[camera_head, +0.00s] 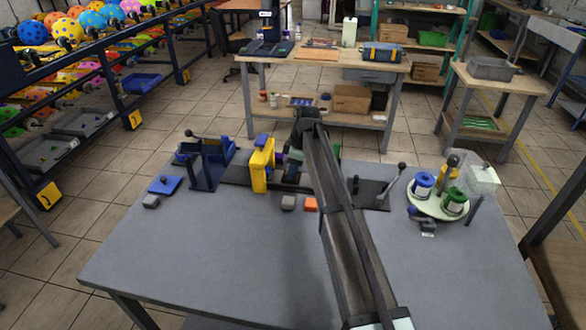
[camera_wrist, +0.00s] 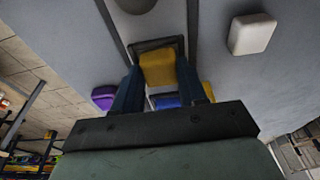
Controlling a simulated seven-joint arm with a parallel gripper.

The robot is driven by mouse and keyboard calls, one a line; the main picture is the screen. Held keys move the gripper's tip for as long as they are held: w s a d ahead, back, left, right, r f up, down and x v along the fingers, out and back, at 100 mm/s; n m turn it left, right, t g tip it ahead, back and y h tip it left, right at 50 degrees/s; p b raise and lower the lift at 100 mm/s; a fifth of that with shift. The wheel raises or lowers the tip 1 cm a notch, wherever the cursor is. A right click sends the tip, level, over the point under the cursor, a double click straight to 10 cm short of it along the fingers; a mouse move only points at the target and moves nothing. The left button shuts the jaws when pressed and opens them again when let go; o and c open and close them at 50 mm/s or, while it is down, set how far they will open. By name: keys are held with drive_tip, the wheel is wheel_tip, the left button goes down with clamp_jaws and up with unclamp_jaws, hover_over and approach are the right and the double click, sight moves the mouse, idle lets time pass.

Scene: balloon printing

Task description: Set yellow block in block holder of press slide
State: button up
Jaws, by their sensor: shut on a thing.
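My gripper (camera_wrist: 158,74) is shut on the yellow block (camera_wrist: 157,62) in the wrist view, one dark blue finger on each side. A dark square frame (camera_wrist: 172,42), which looks like the block holder of the press slide, surrounds the block's far end. I cannot tell whether the block rests inside it or just above it. Two dark rails run from the frame. In the head view my arm covers the gripper and the yellow block. The press slide (camera_head: 236,180) is a dark bar on the grey table, partly behind my arm.
A yellow upright press part (camera_head: 262,165) stands left of my arm. The table's front left is clear.

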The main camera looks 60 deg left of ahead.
drive_tip(key=o, duration=1)
drive_tip(key=shift+c, duration=0.2)
wheel_tip(320, 180, up, 14)
drive_tip(key=w+d, duration=0.2)
drive_tip(key=shift+f, duration=0.25)
